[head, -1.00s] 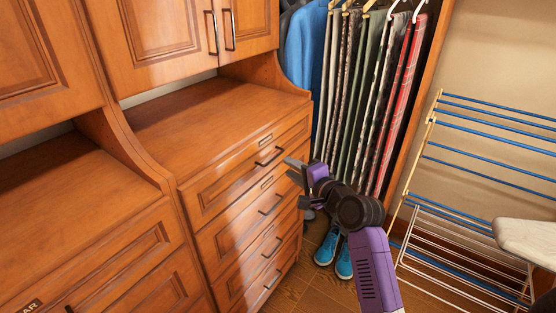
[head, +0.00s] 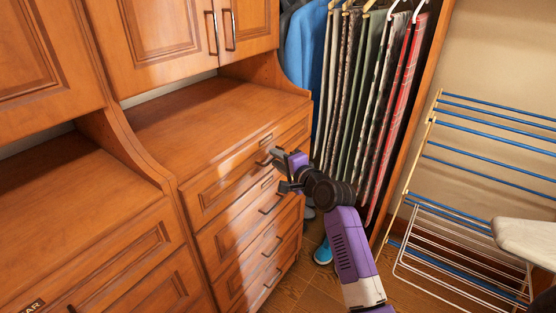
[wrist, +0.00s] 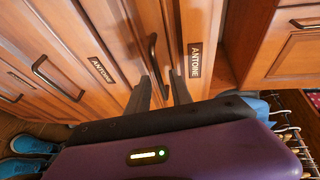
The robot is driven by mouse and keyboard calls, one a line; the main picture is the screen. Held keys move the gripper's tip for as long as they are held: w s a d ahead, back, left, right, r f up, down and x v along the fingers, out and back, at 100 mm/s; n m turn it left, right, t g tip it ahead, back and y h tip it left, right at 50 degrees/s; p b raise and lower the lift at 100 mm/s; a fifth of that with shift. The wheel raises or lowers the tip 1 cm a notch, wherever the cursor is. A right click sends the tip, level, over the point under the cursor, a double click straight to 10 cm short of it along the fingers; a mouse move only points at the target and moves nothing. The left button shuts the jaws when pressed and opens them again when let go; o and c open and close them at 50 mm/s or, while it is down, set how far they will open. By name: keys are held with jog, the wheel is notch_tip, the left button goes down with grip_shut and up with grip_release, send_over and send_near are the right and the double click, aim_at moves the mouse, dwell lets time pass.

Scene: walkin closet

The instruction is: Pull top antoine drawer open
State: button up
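The top drawer (head: 228,190), labelled "ANTOINE" (wrist: 195,60), is shut in the wooden cabinet. Its dark bar handle (wrist: 153,50) shows in the wrist view, and its left end shows in the head view (head: 262,163). My gripper (head: 278,170) is at the drawer front, close to this handle. In the wrist view its two fingers (wrist: 164,84) are spread apart, with the near part of the handle between them or just ahead of them. I cannot tell whether they touch it. The gripper hides the handle's right part in the head view.
More shut drawers with similar handles (head: 271,204) lie below; the second also bears an "ANTOINE" label (wrist: 103,69). Hanging trousers (head: 350,100) are behind my arm. Blue shoes (head: 323,252) stand on the floor. A drying rack (head: 480,150) and an ironing board (head: 527,238) are at the right.

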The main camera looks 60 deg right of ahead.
grip_shut()
dwell(1.2)
